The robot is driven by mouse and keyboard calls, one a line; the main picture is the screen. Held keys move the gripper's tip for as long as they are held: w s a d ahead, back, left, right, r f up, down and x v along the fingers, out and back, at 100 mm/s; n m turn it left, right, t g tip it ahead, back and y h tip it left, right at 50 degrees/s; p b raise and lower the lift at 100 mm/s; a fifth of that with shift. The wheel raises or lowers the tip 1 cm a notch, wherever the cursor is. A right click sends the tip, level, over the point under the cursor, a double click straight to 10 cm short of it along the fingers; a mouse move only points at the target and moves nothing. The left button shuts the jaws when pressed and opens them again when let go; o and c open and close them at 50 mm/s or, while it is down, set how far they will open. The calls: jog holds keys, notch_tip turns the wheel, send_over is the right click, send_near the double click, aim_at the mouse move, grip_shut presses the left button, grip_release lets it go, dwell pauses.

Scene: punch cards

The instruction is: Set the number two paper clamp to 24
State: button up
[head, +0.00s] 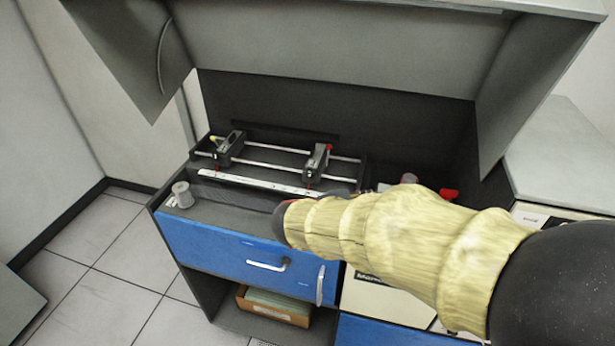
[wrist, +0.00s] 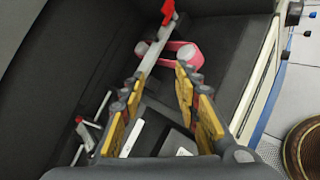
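Two dark paper clamps sit on metal rods inside the open machine in the head view. The left clamp (head: 228,149) has a yellow-tipped lever, and the right clamp (head: 317,164) has a red tip. I cannot tell which is number two. A white scale (head: 262,182) runs in front of them; its numbers are too small to read. In the wrist view my gripper (wrist: 160,80) is open, its yellow-padded fingers apart, with nothing held. A grey bar with a red tip (wrist: 168,13) and a pink-red loop (wrist: 182,52) lie beyond the fingertips.
The raised grey lid (head: 340,50) overhangs the machine. A grey spool (head: 182,193) stands on the front left ledge. Blue drawer fronts (head: 235,257) with handles lie below. A box of cards (head: 275,305) sits on the lower shelf. Floor at left is clear.

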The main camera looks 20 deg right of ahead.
jog(key=w+a+f+n+t+h, duration=0.1)
jog(key=w+a+f+n+t, duration=0.2)
jog(key=w+n, duration=0.4)
jog(key=n+t+y+b, duration=0.2)
jog(key=n+t, duration=0.5)
jog(key=n, duration=0.1)
send_near(309, 169)
jog(key=b+x, duration=0.1)
jog(key=x, duration=0.7)
jog(key=shift+w+d+f, duration=0.1)
jog(key=shift+c, duration=0.8)
grip_shut()
